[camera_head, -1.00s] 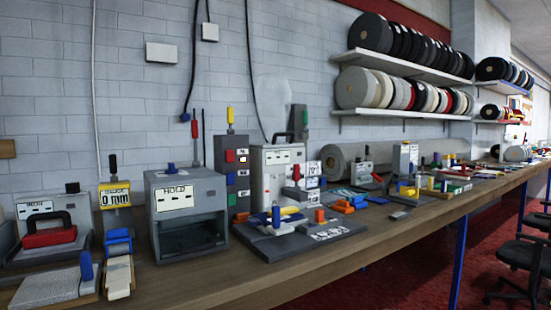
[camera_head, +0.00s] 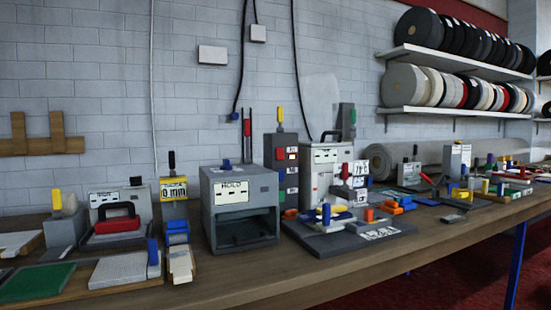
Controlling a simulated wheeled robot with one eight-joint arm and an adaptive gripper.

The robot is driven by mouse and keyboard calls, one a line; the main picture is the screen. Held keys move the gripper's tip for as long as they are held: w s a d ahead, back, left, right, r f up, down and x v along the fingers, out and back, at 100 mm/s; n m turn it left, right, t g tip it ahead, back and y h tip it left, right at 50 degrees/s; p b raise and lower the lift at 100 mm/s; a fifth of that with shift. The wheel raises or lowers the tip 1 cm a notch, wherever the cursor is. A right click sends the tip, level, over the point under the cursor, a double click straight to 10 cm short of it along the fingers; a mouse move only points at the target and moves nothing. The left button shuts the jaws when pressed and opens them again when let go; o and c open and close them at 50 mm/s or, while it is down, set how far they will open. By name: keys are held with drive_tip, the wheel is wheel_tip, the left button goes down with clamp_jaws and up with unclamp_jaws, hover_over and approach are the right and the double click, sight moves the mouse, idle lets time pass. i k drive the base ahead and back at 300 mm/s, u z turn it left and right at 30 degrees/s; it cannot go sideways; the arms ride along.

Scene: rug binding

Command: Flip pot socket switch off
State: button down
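I cannot tell for sure which part is the pot socket switch. A dark upright tower (camera_head: 288,189) on the bench has a yellow lever on top and small red, blue and green parts on its front. Its labels are too small to read. Two pale boxes are on the brick wall: a wider blank one (camera_head: 212,55) and a smaller one (camera_head: 258,34) with a cord. My gripper is not in view.
A wooden bench (camera_head: 330,268) runs across, crowded with machines. Shelves of rolls (camera_head: 455,112) are at right. The bench's front strip is mostly clear.

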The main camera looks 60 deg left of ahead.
sight(280, 153)
drive_tip(key=z, duration=0.05)
drive_tip(key=k, duration=2.35)
drive_tip(key=u, duration=1.65)
drive_tip(key=i, duration=1.3)
drive_tip(key=z, duration=0.05)
